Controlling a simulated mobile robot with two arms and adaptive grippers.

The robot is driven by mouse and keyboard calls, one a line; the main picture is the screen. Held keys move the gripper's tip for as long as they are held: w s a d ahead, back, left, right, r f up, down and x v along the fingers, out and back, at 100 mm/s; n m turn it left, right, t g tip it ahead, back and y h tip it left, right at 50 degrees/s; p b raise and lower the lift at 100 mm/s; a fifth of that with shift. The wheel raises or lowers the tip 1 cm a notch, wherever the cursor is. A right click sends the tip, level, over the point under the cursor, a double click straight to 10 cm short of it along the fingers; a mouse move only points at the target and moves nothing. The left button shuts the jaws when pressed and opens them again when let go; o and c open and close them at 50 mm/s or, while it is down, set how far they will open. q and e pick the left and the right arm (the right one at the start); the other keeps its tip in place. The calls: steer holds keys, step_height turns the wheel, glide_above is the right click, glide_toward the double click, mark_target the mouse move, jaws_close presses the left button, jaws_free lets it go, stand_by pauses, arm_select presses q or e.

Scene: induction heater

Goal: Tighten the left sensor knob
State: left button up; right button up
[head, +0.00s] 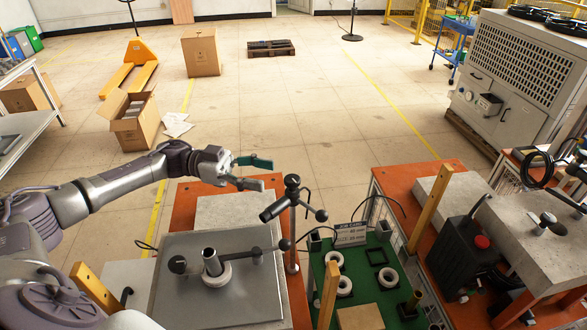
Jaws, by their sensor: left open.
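A black sensor-like cylinder (274,208) sits tilted on an upright post (293,240) at the right edge of the grey-topped table. Dark knobs sit around its clamp: one on top (292,181) and one to the right (321,215). I cannot tell for certain which is the left sensor knob. My left gripper (263,173) reaches in from the left, beyond the plate and just left of the top knob. Its two green-grey fingers are spread apart with nothing between them. It appears apart from the knobs. My right gripper is not in view.
A grey plate (185,300) carries a ring on a short post (213,266) with a ball-ended arm. A green mat (380,262) with several rings and a sign (350,233) lies to the right. A wooden post (429,208) stands beyond. Open floor lies behind.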

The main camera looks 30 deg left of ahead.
mark_target(292, 178)
arm_select(q)
steer(key=p+x, duration=0.2)
steer(key=x, duration=0.4)
steer(key=shift+d+r+p, duration=0.1)
steer(key=shift+r+p, duration=0.05)
steer(key=shift+p, duration=0.2)
steer(key=shift+w+d, duration=0.15)
steer(key=shift+d, duration=0.45)
steer(key=c, duration=1.1)
steer(key=m+g+b, duration=0.1)
steer(key=g+b, duration=0.1)
steer(key=f+m+g+b, duration=0.1)
steer(key=m+g+b, duration=0.1)
steer(key=g+b, duration=0.1)
steer(key=shift+w+h, duration=0.15)
steer(key=shift+h, duration=0.15)
steer(key=shift+r+m+g+b, duration=0.3)
steer(key=shift+m+g+b, duration=0.55)
steer(key=shift+g, duration=0.25)
steer(key=shift+a, duration=0.1)
